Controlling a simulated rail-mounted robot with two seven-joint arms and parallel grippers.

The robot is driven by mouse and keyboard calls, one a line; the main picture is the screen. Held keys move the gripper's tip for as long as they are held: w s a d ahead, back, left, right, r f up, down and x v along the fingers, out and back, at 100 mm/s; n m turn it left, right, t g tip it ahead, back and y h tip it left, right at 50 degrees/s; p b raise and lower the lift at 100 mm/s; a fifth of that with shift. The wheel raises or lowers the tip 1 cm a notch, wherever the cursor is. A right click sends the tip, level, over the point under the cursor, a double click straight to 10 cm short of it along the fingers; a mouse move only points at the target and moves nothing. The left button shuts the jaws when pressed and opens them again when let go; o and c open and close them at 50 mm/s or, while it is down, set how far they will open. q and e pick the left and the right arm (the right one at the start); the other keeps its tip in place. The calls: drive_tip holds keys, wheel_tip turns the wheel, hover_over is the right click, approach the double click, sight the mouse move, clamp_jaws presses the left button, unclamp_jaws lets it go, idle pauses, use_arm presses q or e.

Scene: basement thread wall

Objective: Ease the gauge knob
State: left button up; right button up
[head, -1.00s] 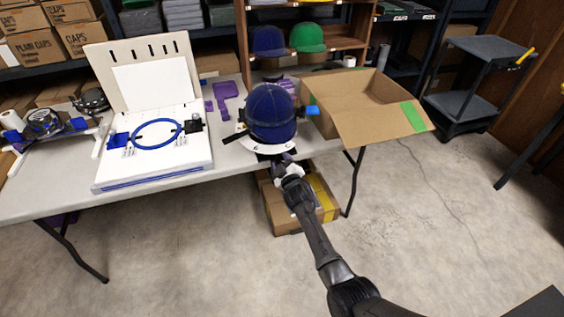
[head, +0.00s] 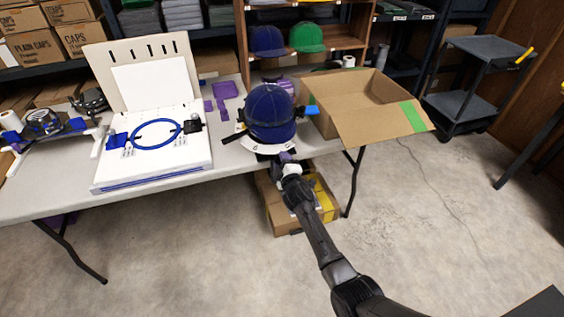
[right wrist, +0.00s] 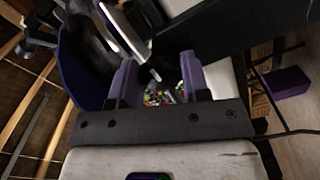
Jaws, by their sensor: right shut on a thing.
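A dark blue cap (head: 269,112) sits on a stand with a white curved base plate (head: 268,146) at the table's front edge. My right gripper (head: 284,158) reaches up to the front of this plate, just below the cap. In the right wrist view its two purple fingers (right wrist: 160,84) stand apart, beside the dark blue cap (right wrist: 84,62) and a pale curved strip (right wrist: 122,28). The gripper is shut on a small part at the stand's front, apparently the gauge knob; the knob itself is mostly hidden. My left gripper is not in view.
An open cardboard box (head: 363,105) stands right of the cap. A white hoop station with a blue ring (head: 157,133) is at left on the table (head: 50,190). A taped carton (head: 283,210) lies below the table. Floor at right is clear up to a black cart (head: 475,85).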

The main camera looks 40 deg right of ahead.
drive_tip(key=o, duration=0.9)
drive_tip(key=shift+p+v, duration=2.65)
drive_tip(key=shift+v, duration=4.3)
